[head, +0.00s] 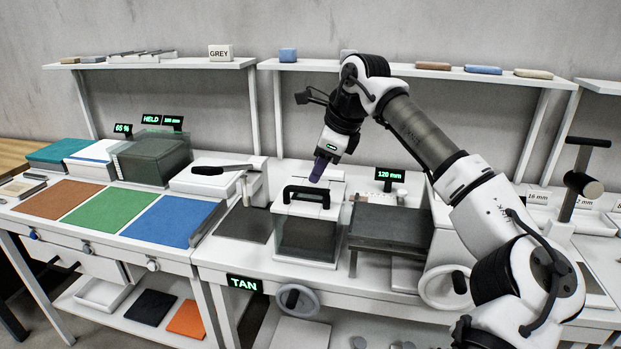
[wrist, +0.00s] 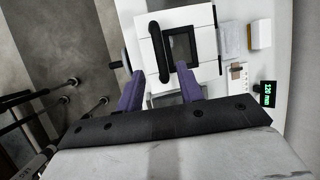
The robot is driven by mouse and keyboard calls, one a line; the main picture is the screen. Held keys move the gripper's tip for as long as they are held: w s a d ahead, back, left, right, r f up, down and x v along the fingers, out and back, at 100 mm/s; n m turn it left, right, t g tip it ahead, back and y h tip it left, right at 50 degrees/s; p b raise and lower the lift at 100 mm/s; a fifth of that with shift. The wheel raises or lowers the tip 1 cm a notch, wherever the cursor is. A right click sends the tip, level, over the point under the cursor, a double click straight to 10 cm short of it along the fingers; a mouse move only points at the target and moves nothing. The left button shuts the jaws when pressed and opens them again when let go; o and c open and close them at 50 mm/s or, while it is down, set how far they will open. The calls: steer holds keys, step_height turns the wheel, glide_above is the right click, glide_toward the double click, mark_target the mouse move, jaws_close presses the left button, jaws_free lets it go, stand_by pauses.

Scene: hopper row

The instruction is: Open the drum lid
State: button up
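A white box-shaped unit (head: 333,208) with a dark see-through front stands on the middle bench. A thick black handle (head: 308,193) sits on its top; I take this as the drum lid, and it looks closed. My gripper (head: 318,170), with purple fingers, points down just above and behind the handle. In the wrist view the two fingers of my gripper (wrist: 160,84) are spread apart with nothing between them. A black bar (wrist: 160,52) and a dark framed opening on white panels lie ahead of the fingertips. Contact with the handle does not show.
A dark slab (head: 390,228) lies right of the unit, below a "120 mm" display (head: 389,176). A white handwheel (head: 447,288) is at the bench front. A shelf (head: 420,70) runs behind.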

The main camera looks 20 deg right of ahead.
mark_target(308, 188)
steer(key=p+x, duration=0.1)
steer(key=x, duration=0.4)
steer(key=shift+w+a+f, duration=0.1)
steer(key=shift+w+f, duration=0.05)
steer(key=shift+f, duration=0.15)
jaws_close()
